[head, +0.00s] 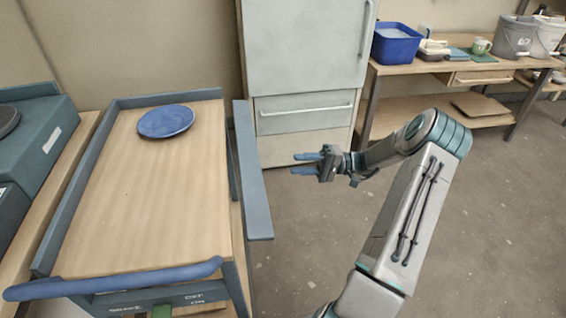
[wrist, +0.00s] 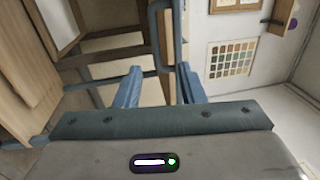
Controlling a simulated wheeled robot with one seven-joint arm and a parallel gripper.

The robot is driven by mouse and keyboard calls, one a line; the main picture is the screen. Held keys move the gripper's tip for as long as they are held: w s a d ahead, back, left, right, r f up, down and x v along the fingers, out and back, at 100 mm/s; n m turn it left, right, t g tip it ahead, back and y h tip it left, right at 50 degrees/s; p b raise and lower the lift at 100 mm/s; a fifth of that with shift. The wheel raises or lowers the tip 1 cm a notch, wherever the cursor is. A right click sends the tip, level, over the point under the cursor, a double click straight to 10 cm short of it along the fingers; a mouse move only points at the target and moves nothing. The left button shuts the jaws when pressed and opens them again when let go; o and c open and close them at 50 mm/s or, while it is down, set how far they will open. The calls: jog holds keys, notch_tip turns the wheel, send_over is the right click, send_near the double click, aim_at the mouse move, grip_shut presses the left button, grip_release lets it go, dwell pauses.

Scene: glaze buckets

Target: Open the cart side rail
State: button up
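The cart (head: 165,205) has a light wooden top with blue-grey edges. Its side rail (head: 252,180) is a long blue-grey board along the right side. It sits a little outside the edge of the top; I cannot tell whether it is latched. My gripper (head: 293,163) is to the right of the rail, pointing left at it, with a gap between. Its two blue fingers are apart and empty. In the wrist view the fingers (wrist: 160,88) stand apart, and a blue-grey bar, seemingly the rail (wrist: 163,30), shows between and beyond them.
A blue plate (head: 166,121) lies at the far end of the cart top. A blue handle (head: 115,281) crosses its near end. A pale cabinet (head: 305,60) stands behind. A workbench (head: 480,65) with a blue tub (head: 396,45) and buckets is at back right.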

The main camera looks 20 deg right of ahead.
jog(key=shift+v, duration=0.95)
jog(key=c, duration=0.3)
jog(key=m+t+y+p, duration=0.4)
jog(key=m+t+p, duration=0.1)
jog(key=m+t, duration=0.6)
send_near(249, 166)
notch_tip(249, 166, down, 4)
jog(key=w+d+n, duration=0.1)
jog(key=w+d, duration=0.1)
jog(key=w, duration=0.1)
jog(key=s+a+f+m+t+h+p, duration=0.2)
jog(key=a+m+t+h, duration=0.3)
jog(key=m+h, duration=0.85)
jog(key=s+a+f+m+t+h+p, duration=0.1)
jog(key=s+a+m+t+h+p, duration=0.15)
jog(key=m+t+h, duration=0.8)
jog(key=w+r+g+h+p, duration=0.1)
jog(key=w+r, duration=0.2)
jog(key=w+r+m+g+h+p, duration=0.1)
jog(key=w+r+h, duration=0.1)
jog(key=w+r, duration=0.1)
jog(key=w+d+r+g+h+p, duration=0.1)
jog(key=w+r+p, duration=0.1)
jog(key=w+r, duration=0.1)
jog(key=shift+w+r+m+g+h, duration=0.3)
jog(key=shift+w+m+g, duration=0.1)
jog(key=shift+w, duration=0.1)
grip_shut()
